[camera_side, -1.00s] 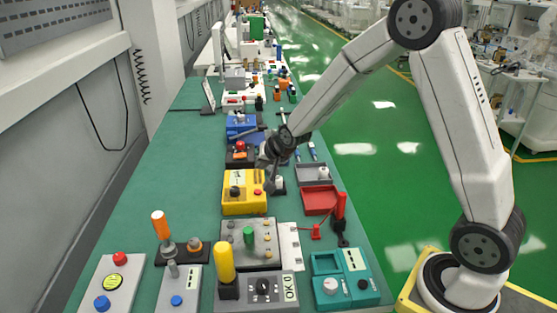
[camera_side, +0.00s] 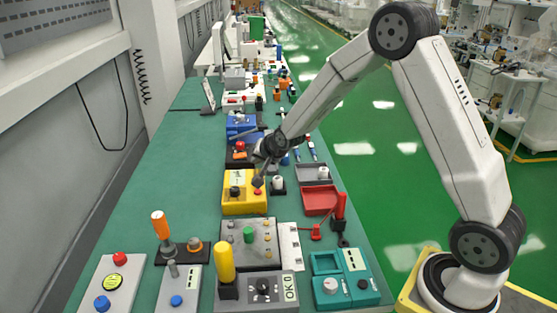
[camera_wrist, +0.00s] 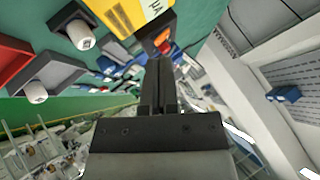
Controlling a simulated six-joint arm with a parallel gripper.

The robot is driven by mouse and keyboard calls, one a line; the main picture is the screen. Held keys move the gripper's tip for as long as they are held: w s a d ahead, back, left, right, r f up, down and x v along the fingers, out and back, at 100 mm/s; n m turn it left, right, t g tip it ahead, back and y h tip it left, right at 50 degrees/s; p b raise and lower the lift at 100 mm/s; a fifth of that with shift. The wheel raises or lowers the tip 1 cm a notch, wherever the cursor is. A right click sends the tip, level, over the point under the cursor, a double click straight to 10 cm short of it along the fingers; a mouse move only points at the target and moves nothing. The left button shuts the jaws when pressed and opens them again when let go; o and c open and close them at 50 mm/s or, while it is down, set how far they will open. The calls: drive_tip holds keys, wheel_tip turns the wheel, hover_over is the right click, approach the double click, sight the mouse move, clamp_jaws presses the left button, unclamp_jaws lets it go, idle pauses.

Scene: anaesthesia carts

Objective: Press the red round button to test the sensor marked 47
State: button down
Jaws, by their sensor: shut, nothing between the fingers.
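A yellow box (camera_side: 238,205) stands mid-bench with a black knob (camera_side: 235,190), a pale label and a small red round button (camera_side: 257,191) near its right edge. It also shows at the top of the wrist view (camera_wrist: 112,17). My gripper (camera_side: 258,182) is shut and empty, pointing down. Its tip appears close over the red button; I cannot tell whether it touches. The closed fingers also show in the wrist view (camera_wrist: 159,66). Other red buttons sit on the front-left grey box (camera_side: 120,258) and on a dark box behind (camera_side: 241,146). No mark 47 is legible.
A white knob on a dark base (camera_side: 278,184) stands right beside my gripper. Red (camera_side: 320,200) and grey (camera_side: 314,173) trays lie further right. A grey panel with a green knob (camera_side: 248,234) lies in front. The bench's left side is clear green.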

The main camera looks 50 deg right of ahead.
sight(259, 193)
drive_tip(key=shift+f, duration=4.05)
drive_tip(key=shift+f, duration=0.8)
drive_tip(key=shift+r, duration=0.8)
idle(0.4)
drive_tip(key=shift+r, duration=2.55)
